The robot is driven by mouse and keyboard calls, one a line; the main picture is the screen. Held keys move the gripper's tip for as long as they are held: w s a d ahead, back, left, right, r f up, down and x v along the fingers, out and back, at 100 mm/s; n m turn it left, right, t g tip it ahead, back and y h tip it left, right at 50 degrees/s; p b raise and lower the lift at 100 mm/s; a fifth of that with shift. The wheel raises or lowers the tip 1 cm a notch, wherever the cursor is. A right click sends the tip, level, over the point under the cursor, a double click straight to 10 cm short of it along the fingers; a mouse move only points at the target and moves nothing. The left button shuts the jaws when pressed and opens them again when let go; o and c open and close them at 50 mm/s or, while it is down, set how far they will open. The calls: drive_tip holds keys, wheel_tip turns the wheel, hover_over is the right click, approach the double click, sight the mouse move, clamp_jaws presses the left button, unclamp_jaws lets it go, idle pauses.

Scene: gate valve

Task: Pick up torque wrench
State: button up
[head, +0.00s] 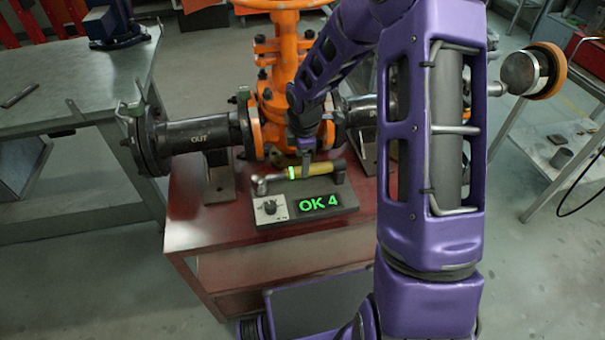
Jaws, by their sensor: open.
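The torque wrench (276,177) lies across the top of a grey tester box (285,213) in the head view. It has a metal head at the left, a bright green ring and a yellow handle to the right. My gripper (305,172) points down at the handle, just right of the green ring. Its fingers are small here and partly overlap the handle. I cannot tell whether they touch it or straddle it. The wrench appears to rest on the box.
The box display reads "OK 4" in green. A grey workbench (60,95) is at left. My purple arm hides the right side.

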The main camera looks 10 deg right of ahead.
sight(300, 175)
drive_tip(key=shift+w+d+f+b, duration=0.15)
drive_tip(key=shift+f+b, duration=0.25)
drive_tip(key=shift+f, duration=1)
drive_tip(key=shift+w+f+b, duration=0.15)
drive_tip(key=shift+f+b, duration=0.2)
drive_tip(key=shift+f, duration=1)
drive_tip(key=shift+c, duration=0.2)
clamp_jaws()
drive_tip(key=shift+r, duration=0.15)
